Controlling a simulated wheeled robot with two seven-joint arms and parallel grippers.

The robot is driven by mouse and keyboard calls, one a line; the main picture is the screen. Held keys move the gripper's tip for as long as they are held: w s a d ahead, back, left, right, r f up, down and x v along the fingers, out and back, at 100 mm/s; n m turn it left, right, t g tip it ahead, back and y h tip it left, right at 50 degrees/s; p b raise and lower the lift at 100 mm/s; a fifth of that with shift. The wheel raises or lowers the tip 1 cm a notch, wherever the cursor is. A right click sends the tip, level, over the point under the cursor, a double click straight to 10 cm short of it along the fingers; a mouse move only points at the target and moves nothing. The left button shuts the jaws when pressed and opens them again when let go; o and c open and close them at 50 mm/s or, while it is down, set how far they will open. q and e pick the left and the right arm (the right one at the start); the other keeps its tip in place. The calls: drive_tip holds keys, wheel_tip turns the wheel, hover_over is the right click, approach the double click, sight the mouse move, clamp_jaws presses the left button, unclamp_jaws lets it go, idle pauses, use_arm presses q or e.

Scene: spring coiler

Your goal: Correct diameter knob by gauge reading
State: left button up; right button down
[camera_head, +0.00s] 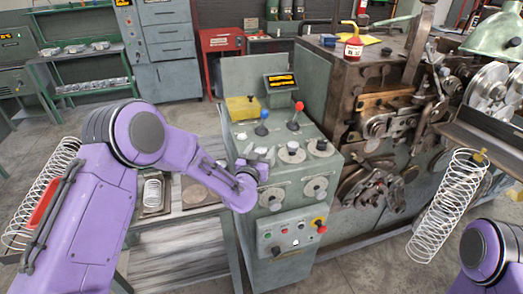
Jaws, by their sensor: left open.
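The green control console (300,212) stands in the middle, its sloped top carrying black knobs on pale round dials. One knob (292,148) shows just right of my left gripper, and another knob (321,146) sits further right. Which is the diameter knob cannot be told; labels are too small. A dark display (281,82) with amber marks stands behind the levers, its reading illegible. My left gripper (262,154) is open over the left part of the console top, close to the knobs; contact cannot be told. My right arm shows at the lower right, its gripper out of frame.
A blue lever (262,123) and a red lever (296,115) rise behind the knobs. Lower dials (314,188) and a button box (294,233) are on the front. A small spring (153,192) lies left.

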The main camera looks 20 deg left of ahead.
use_arm(q)
drive_tip(key=c, duration=0.9)
